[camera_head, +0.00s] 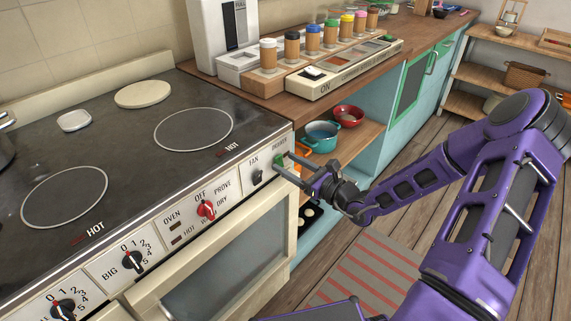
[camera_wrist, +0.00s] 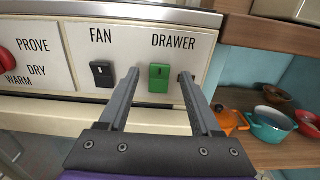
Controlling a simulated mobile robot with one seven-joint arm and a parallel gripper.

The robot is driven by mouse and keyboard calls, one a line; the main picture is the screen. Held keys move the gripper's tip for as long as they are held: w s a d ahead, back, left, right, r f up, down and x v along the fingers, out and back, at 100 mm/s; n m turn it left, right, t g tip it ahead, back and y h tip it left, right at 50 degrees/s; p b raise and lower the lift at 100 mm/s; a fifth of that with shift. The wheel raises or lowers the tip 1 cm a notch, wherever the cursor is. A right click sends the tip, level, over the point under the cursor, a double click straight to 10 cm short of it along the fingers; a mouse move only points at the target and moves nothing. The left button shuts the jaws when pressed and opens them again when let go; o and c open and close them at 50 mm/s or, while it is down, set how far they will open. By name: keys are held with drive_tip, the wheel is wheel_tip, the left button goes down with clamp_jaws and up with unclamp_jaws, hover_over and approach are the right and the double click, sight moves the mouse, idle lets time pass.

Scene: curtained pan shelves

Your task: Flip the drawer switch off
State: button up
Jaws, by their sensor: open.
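The drawer switch (camera_wrist: 159,79) is a green rocker under the word DRAWER on the stove's front panel, seen close in the wrist view. In the head view it is a small green spot (camera_head: 278,161) at the panel's right end, partly hidden by my gripper. My gripper (camera_wrist: 158,75) is open and empty. Its two fingers point at the panel, one on each side of the green switch. I cannot tell whether the fingertips touch the panel. In the head view my gripper (camera_head: 283,168) reaches the panel from the right.
A black fan switch (camera_wrist: 102,74) sits just left of the drawer switch. A red oven knob (camera_head: 206,209) is farther left. Right of the stove, open shelves hold a teal pot (camera_head: 321,136) and a red bowl (camera_head: 349,116). A striped mat (camera_head: 365,275) lies on the floor.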

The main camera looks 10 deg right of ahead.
drive_tip(key=shift+w+a, duration=0.4)
drive_tip(key=shift+w, duration=0.2)
clamp_jaws()
